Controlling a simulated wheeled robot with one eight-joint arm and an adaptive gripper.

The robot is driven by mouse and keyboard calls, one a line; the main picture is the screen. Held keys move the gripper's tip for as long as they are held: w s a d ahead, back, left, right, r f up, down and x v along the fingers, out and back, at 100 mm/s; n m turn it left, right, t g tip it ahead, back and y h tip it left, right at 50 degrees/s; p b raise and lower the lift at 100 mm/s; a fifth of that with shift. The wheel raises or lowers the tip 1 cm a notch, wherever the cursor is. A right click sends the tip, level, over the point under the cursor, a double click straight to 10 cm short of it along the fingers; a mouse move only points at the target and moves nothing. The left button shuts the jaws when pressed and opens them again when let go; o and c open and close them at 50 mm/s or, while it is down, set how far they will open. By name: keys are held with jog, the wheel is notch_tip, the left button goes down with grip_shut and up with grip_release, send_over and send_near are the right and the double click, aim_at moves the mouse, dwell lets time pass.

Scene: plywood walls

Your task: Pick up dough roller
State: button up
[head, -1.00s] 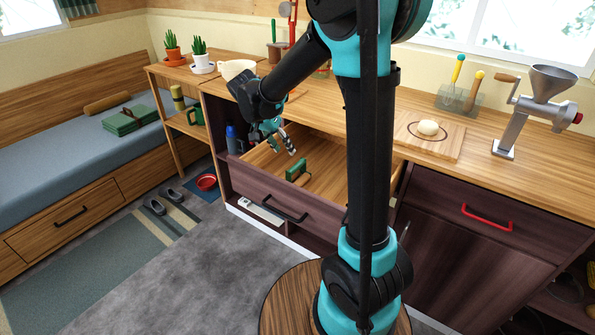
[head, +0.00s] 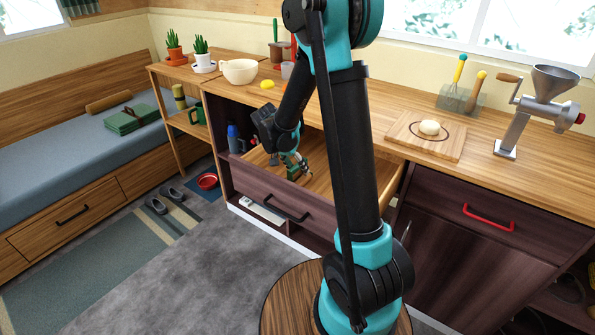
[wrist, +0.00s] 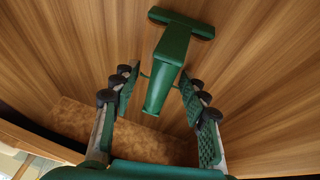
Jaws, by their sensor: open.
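The dough roller (wrist: 168,66) looks like a green T-shaped tool with a thick handle and a crossbar. It lies on the wooden floor of the open drawer (head: 262,198). In the wrist view its handle lies between the two fingers of my gripper (wrist: 160,82), with a gap on each side, and the crossbar lies beyond the fingertips. My gripper is open and holds nothing. In the head view my gripper (head: 297,168) is down inside the drawer, and it largely hides the roller there.
The drawer's walls surround my gripper. The counter above holds a cream bowl (head: 239,71), a lemon (head: 267,84), a board (head: 407,134) with dough (head: 429,127) and a metal grinder (head: 538,105). A blue bottle (head: 236,139) stands left of the drawer.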

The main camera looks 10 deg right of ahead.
grip_shut()
dwell(0.3)
jog(key=shift+r, duration=0.1)
notch_tip(320, 180, up, 20)
dwell(0.9)
jog(key=c, duration=0.6)
grip_release()
jog(key=shift+c, duration=0.2)
grip_shut()
